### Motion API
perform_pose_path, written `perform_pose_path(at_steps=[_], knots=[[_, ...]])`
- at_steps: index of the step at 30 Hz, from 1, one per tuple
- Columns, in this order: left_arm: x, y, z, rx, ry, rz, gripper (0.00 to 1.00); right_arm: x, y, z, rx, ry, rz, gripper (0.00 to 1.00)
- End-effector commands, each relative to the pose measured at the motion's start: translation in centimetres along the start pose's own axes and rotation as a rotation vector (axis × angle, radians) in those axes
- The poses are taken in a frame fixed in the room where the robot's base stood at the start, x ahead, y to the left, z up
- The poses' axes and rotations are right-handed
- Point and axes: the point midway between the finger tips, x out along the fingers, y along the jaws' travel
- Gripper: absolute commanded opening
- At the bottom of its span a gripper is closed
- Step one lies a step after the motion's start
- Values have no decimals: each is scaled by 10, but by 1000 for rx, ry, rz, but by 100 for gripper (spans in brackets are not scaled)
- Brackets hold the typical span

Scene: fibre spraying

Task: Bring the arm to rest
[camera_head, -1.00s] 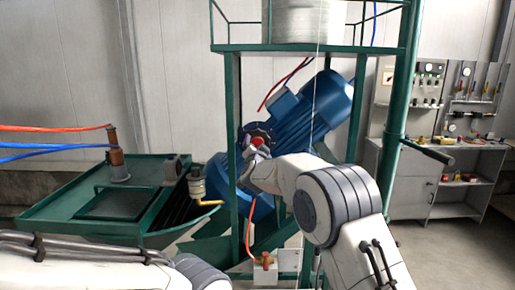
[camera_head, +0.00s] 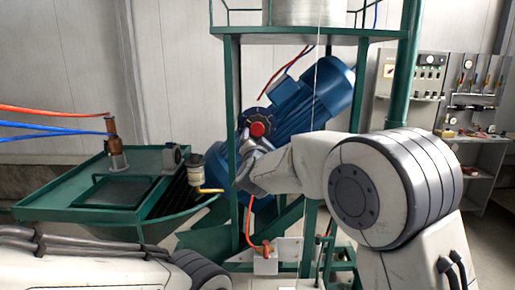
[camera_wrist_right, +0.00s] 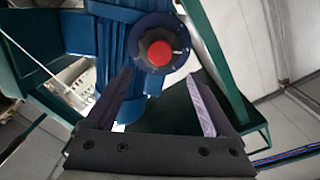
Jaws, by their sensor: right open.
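My right arm reaches in from the lower right in the head view, and its gripper (camera_head: 246,158) is just below a red knob (camera_head: 258,129) on a dark round housing. In the right wrist view the two fingers of the gripper (camera_wrist_right: 159,76) stand wide apart with nothing between them. The red knob (camera_wrist_right: 160,54) shows beyond the fingertips, on a blue round flange, apart from both fingers. My left arm shows only as links at the lower left; its gripper is out of view.
A blue motor (camera_head: 310,105) is mounted in a green frame (camera_head: 233,90) around the knob. A green tank (camera_head: 65,205) with a small cup fitting (camera_head: 197,168) stands left. A red-handled valve (camera_head: 265,252) is low in front. A tool cabinet (camera_head: 482,165) stands right.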

Motion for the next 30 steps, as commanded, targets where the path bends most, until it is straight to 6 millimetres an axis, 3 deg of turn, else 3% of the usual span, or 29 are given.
perform_pose_path(at_steps=[12,15,17,20,24,27,30], knots=[[2,0,0,0,0,0,45,-7,1,0,-2,-1,1,88],[2,0,0,0,0,0,45,-10,13,3,-34,-42,12,88],[2,0,0,0,0,0,45,-17,32,11,-84,-110,30,88],[2,0,0,0,0,0,45,-41,81,31,-199,-282,80,88],[2,0,0,0,0,0,45,-103,163,61,-354,-566,179,88],[2,0,0,0,0,0,45,-153,211,76,-431,-744,247,88],[2,0,0,0,0,0,45,-195,244,85,-476,-875,301,88]])
